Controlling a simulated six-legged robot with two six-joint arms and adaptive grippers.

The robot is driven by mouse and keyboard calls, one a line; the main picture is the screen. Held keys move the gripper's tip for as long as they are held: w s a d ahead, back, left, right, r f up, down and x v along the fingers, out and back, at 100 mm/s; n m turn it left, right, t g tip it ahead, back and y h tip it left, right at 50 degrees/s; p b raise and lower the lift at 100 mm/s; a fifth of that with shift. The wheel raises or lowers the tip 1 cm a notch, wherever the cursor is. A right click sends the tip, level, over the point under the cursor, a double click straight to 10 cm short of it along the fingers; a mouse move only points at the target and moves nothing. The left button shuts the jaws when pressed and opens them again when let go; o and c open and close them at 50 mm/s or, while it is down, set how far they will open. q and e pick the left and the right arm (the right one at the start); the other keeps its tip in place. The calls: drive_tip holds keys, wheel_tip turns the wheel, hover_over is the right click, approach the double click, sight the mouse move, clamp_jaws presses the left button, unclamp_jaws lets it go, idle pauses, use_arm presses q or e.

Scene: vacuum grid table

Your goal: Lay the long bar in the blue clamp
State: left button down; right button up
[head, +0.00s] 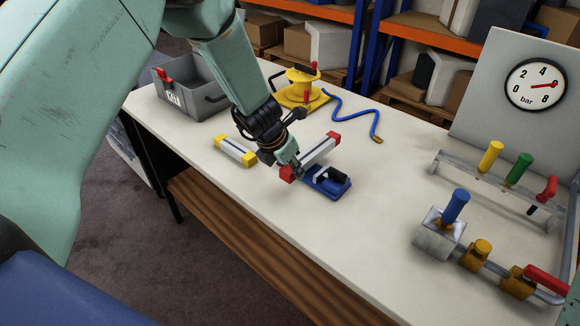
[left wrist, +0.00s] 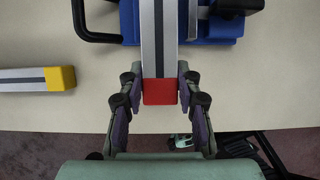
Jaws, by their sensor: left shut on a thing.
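The long bar (head: 316,152) is silver with a dark stripe and red ends. My left gripper (head: 290,168) is shut on its near red end. In the left wrist view the fingers (left wrist: 160,92) flank that red end, and the long bar (left wrist: 159,40) runs away over the blue clamp (left wrist: 213,28). In the head view the blue clamp (head: 318,187), with black parts on top, sits on the table just below and right of the bar. I cannot tell whether the bar touches the clamp. My right gripper is not in view.
A shorter bar with yellow ends (head: 235,151) lies left of my gripper. A grey box (head: 190,97), a yellow reel (head: 300,90) and a blue hose (head: 352,113) are behind. A valve rig (head: 440,241) and gauge panel (head: 510,110) stand right. The table's front middle (head: 360,240) is clear.

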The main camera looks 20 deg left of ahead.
use_arm(q)
drive_tip(key=shift+d, duration=0.15)
drive_tip(key=shift+s+r, duration=0.2)
drive_tip(key=shift+s, duration=0.1)
drive_tip(key=shift+a, duration=0.2)
drive_tip(key=shift+d, duration=0.1)
drive_tip(key=shift+s+r, duration=0.1)
drive_tip(key=shift+s, duration=0.05)
drive_tip(key=shift+b, duration=0.3)
drive_tip(key=shift+f, duration=0.4)
drive_tip(key=shift+f+b, duration=0.3)
drive_tip(key=shift+b, duration=0.2)
